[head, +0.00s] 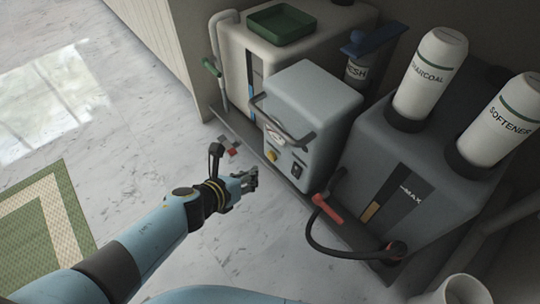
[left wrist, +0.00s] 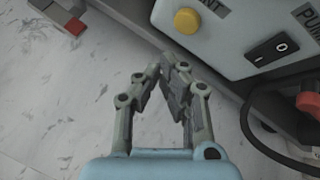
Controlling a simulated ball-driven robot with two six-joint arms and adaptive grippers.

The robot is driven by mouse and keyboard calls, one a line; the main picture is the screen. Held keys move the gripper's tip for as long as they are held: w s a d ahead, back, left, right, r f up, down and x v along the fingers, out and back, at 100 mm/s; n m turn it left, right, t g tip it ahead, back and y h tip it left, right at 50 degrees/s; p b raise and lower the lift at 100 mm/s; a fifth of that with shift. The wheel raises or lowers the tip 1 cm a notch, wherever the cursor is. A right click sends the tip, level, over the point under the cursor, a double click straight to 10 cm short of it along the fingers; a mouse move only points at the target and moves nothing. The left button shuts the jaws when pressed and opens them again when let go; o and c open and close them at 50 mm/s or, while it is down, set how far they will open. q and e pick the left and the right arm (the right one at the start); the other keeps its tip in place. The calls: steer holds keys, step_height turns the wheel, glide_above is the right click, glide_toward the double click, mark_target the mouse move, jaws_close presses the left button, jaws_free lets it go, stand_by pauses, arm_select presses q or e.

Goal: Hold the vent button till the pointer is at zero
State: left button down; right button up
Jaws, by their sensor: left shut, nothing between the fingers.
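The yellow vent button (head: 272,156) sits on the front of the grey-blue box, below the round white gauge (head: 276,135). The gauge's pointer is too small to read. In the left wrist view the button (left wrist: 187,20) shows beside a label ending in "NT". My left gripper (head: 254,176) is shut and empty, in front of the box, lower and left of the button. In the left wrist view its fingertips (left wrist: 168,66) are together below the button, seemingly apart from it. My right gripper is out of view.
A black rocker switch (left wrist: 270,48) is right of the button. A dark handle crosses the box front near the gauge. A large grey unit (head: 415,185) with a red-ended hose (head: 328,210) stands to the right.

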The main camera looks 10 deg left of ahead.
arm_select(q)
steer(key=shift+s+a, duration=0.65)
steer(key=shift+s, duration=0.2)
